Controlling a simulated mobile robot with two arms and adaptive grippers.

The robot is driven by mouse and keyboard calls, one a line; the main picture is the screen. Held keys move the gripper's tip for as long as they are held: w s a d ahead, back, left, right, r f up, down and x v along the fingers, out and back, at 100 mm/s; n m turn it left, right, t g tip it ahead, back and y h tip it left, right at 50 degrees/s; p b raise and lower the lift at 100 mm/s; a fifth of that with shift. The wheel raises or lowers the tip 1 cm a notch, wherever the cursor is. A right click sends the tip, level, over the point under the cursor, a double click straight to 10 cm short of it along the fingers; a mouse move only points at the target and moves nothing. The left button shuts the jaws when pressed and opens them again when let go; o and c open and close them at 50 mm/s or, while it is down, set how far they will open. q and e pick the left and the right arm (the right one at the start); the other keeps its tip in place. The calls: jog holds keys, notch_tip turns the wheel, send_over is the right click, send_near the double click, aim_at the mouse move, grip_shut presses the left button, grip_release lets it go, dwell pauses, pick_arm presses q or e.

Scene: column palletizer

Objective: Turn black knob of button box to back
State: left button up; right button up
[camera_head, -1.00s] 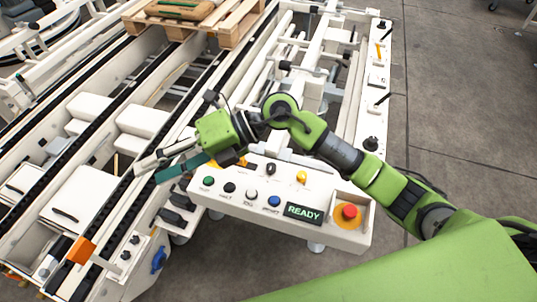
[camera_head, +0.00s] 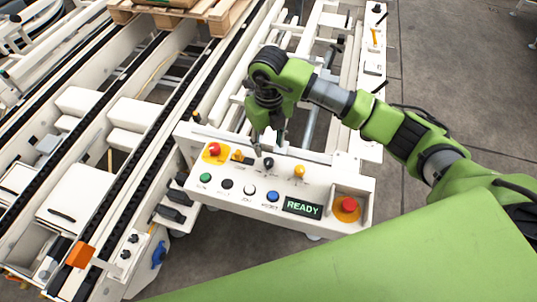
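The white button box (camera_head: 225,212) stands in the middle of the head view. Its black knob (camera_head: 268,162) is in the upper row, between two yellow knobs, the left one (camera_head: 238,157) and the right one (camera_head: 299,171). My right gripper (camera_head: 269,146) points down just above and behind the black knob. Its two fingers are apart with nothing visible between them. I cannot tell whether a finger touches the knob. My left gripper is not in view.
The box also carries a red button on yellow (camera_head: 213,149), a lower row with green (camera_head: 205,178) and blue (camera_head: 272,196) buttons, a READY display (camera_head: 302,208) and a red mushroom button (camera_head: 347,207). Conveyor rails lie left and behind; open floor (camera_head: 450,80) lies right.

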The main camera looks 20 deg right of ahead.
aim_at(269, 161)
notch_tip(269, 161, down, 7)
jog(key=shift+f+p, duration=0.1)
jog(key=shift+p, duration=0.4)
grip_shut()
